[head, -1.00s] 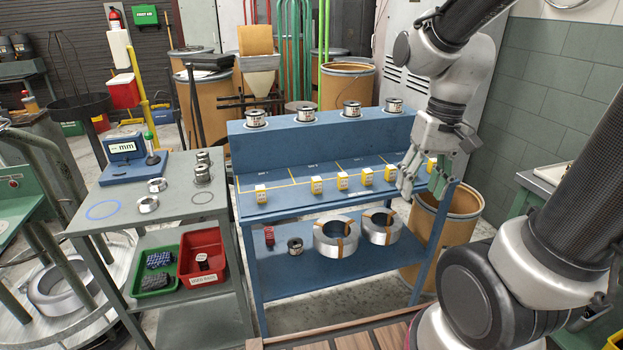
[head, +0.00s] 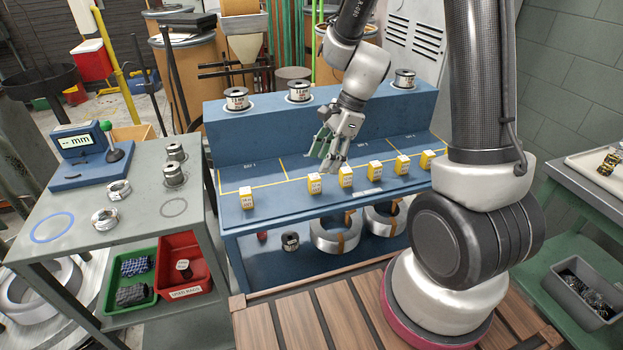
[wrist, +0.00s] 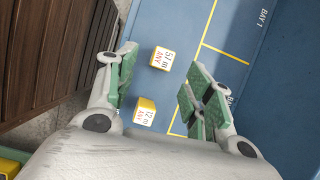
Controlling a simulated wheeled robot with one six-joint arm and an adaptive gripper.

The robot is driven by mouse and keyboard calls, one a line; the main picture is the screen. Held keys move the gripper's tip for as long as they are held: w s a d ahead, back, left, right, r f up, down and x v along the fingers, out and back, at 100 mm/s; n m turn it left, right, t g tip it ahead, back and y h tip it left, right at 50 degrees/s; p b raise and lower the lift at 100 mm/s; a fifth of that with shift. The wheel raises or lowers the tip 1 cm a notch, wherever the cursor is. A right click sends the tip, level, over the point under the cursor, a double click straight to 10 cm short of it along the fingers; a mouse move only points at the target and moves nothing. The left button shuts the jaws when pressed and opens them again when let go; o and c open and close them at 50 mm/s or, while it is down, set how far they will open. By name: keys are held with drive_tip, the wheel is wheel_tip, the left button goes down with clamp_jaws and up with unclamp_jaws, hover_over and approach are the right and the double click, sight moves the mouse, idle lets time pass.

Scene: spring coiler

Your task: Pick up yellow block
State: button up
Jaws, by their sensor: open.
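Several yellow blocks with white labels stand in a row along the front of the blue bench top. In the head view one is at the far left (head: 247,200); a second block (head: 315,184) and a third block (head: 346,176) stand near my gripper (head: 329,160). My gripper is open and empty, fingers pointing down above the bench near these two. In the wrist view, a block labelled 51 m (wrist: 161,59) and a block labelled 12 m (wrist: 146,113) show in the gap between the spread green-padded fingers (wrist: 160,82). Neither is held.
The blue bench (head: 275,208) has a raised back ledge carrying wire spools (head: 299,91). Wire coils (head: 335,235) lie on its lower shelf. A grey table (head: 130,205) with a gauge stands left. The bench top behind the blocks is mostly clear.

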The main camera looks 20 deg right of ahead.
sight(316, 176)
drive_tip(key=shift+a+f+m, duration=0.1)
drive_tip(key=shift+f+m, duration=0.2)
drive_tip(key=x, duration=0.7)
drive_tip(key=shift+w+f, duration=0.15)
drive_tip(key=shift+w, duration=0.05)
drive_tip(key=c, duration=1.1)
